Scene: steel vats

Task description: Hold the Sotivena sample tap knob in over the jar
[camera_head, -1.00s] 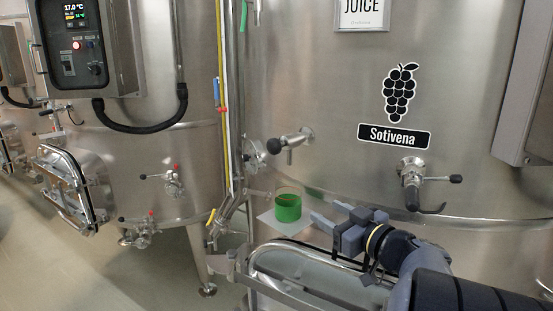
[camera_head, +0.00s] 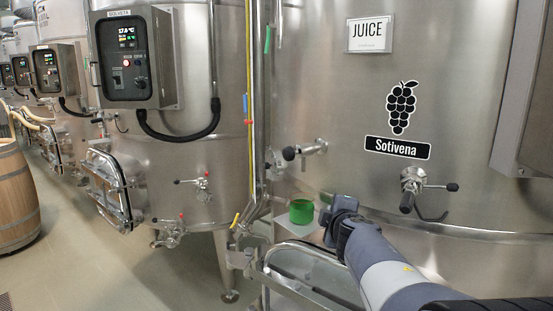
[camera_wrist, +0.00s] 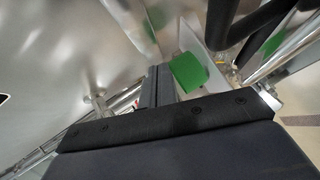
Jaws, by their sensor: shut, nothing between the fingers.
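The Sotivena vat carries a grape sign with its name (camera_head: 398,148). Its sample tap (camera_head: 312,148) sticks out to the left, ending in a round black knob (camera_head: 289,153). The green jar (camera_head: 301,211) stands upright on a pale plate, below the tap. My gripper (camera_head: 326,212) is just right of the jar, lower than the knob and apart from it. In the wrist view, the shut fingers (camera_wrist: 157,84) show beside the green jar (camera_wrist: 189,72). I cannot tell whether they touch it. Nothing is held.
A larger valve with a black-tipped handle (camera_head: 413,184) is on the vat, right of the sample tap. A metal rail (camera_head: 310,283) runs below the jar. Vertical pipes (camera_head: 256,100) stand to the left. A barrel (camera_head: 15,195) is at the far left, with open floor before it.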

